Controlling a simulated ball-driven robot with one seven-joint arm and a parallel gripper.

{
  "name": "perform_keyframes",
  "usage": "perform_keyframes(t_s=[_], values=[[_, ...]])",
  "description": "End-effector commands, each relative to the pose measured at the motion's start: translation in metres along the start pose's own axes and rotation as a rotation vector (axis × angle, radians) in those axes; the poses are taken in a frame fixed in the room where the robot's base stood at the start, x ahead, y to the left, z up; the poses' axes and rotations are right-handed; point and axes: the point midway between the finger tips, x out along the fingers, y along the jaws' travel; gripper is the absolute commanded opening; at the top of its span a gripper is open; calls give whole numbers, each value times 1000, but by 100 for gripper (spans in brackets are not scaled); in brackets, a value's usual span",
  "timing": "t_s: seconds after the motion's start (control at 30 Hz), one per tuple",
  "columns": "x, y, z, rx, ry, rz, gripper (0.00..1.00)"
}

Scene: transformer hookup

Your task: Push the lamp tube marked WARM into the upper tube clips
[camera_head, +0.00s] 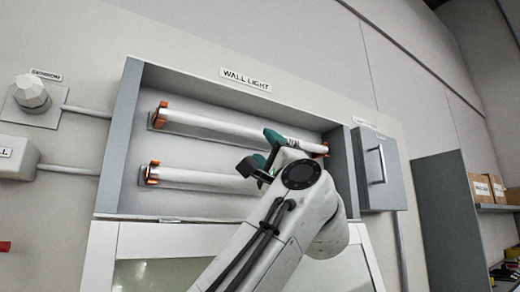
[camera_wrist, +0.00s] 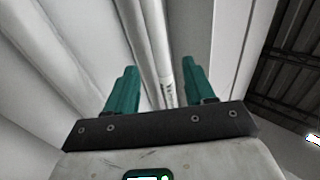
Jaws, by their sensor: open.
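The upper white lamp tube (camera_head: 215,126) lies along the upper row of the WALL LIGHT housing. Its left end is at an orange upper clip (camera_head: 161,112) and its right end at another orange clip (camera_head: 321,151). I cannot tell how deeply it sits in them. My gripper (camera_head: 262,152) is open at the tube's right half, with teal fingers.
A second tube (camera_head: 200,178) lies in the lower row, its left end at an orange clip (camera_head: 152,172); my arm hides its right end. A grey box with a handle (camera_head: 378,168) stands right of the housing (camera_head: 122,135). A sensor knob (camera_head: 31,94) is at the left.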

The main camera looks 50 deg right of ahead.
Motion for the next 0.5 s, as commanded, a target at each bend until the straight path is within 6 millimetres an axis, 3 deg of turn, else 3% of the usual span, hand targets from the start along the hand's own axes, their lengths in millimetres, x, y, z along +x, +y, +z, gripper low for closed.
perform_keyframes(t_s=[0.03, 0.2, 0.5], values=[[-14, 3, 0, 0, 0, -1, 54], [-38, 2, 0, 0, 0, 0, 54], [-51, 0, 0, 1, -1, 0, 54]])
